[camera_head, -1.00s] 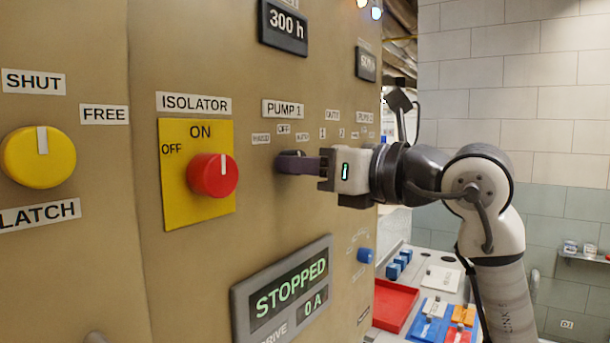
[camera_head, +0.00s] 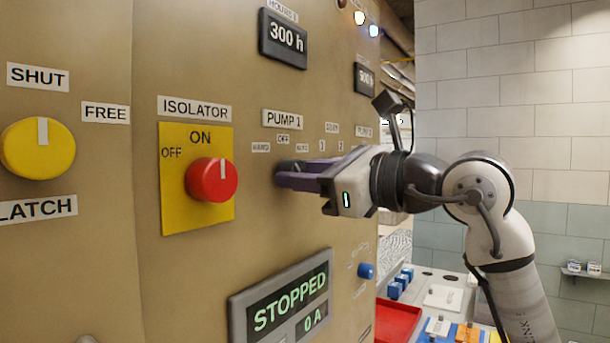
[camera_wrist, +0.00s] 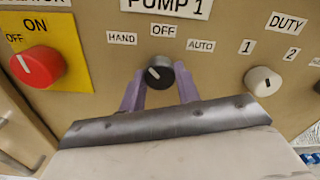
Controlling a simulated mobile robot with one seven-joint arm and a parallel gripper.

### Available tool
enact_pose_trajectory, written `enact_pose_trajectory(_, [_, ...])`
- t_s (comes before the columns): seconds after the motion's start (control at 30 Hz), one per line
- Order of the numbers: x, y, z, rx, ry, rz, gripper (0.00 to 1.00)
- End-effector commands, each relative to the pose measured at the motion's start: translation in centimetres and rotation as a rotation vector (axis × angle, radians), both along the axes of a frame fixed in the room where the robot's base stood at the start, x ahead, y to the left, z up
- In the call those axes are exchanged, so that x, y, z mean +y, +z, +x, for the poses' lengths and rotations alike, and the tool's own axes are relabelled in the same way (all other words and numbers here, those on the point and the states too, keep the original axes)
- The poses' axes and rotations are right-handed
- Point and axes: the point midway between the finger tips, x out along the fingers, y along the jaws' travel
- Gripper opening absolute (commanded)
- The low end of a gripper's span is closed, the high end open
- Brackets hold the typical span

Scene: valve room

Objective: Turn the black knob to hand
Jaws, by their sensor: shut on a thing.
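The black knob (camera_wrist: 160,70) sits on the tan panel under the PUMP 1 plate, among the labels HAND (camera_wrist: 122,38), OFF (camera_wrist: 163,30) and AUTO (camera_wrist: 201,46). In the wrist view its white mark sits on the upper-left side of the face, toward HAND. My gripper (camera_wrist: 159,82) has its purple fingers on either side of the knob and is shut on it. In the head view my gripper (camera_head: 283,175) reaches the panel from the right, tilted, and its fingers mostly hide the knob.
The red ISOLATOR knob (camera_head: 212,180) on a yellow plate is just left of my gripper. A white DUTY knob (camera_wrist: 263,81) is close on the right. The STOPPED display (camera_head: 283,300) is below. A bench with a red tray (camera_head: 398,322) stands at lower right.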

Motion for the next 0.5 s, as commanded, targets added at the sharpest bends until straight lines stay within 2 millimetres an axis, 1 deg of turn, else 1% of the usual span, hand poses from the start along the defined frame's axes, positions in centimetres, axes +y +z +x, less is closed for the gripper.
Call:
enact_pose_trajectory(0.17, [-0.05, 0.09, -0.01, -0.004, -0.002, 0.001, 0.09])
enact_pose_trajectory(0.2, [-0.06, 0.09, 0.00, -0.004, -0.003, 0.000, 0.33])
enact_pose_trajectory(0.37, [-0.04, 0.07, 0.00, -0.003, -0.002, 0.000, 0.54])
enact_pose_trajectory(0.5, [-0.02, 0.03, 0.00, -0.001, -0.001, 0.000, 0.54])
